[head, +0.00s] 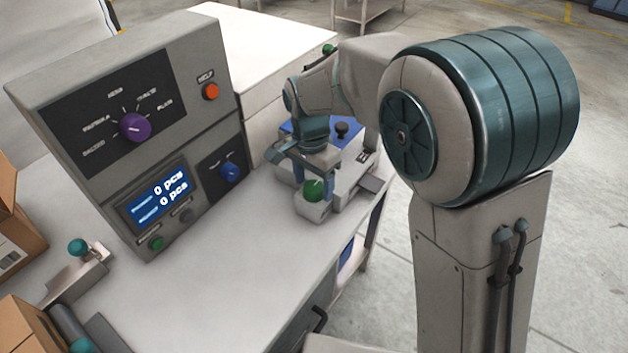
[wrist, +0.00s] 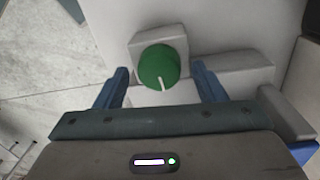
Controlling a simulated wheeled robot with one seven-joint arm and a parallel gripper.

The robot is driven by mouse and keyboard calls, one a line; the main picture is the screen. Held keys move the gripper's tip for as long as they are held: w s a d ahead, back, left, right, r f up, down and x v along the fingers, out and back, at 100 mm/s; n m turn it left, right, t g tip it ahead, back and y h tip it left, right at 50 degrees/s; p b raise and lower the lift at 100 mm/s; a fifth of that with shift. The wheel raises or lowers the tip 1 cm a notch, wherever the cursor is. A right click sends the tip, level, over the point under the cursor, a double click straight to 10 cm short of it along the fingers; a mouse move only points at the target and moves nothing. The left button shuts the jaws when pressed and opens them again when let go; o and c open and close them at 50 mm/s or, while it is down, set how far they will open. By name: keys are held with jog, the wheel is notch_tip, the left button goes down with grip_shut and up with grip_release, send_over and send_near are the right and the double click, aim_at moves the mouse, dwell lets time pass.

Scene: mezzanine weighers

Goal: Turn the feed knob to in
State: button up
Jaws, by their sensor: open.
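A green knob (head: 314,190) stands on a small light-grey block at the front of a grey unit on the bench. In the wrist view the green knob (wrist: 158,66) has a white pointer line towards the bottom of the picture. My gripper (head: 302,168) hangs just above and behind it in the head view. In the wrist view my gripper (wrist: 161,74) is open, its blue fingers on either side of the knob with gaps. I see no contact. No readable label names the feed knob or an "in" mark.
A grey console (head: 150,130) stands on the left with a purple selector (head: 134,126), a blue knob (head: 230,172), an orange button (head: 210,91) and a display. The grey unit has a blue top and a black knob (head: 342,130). Cardboard boxes (head: 20,325) sit at left.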

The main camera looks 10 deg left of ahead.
jog(key=shift+f, duration=0.1)
jog(key=c, duration=1)
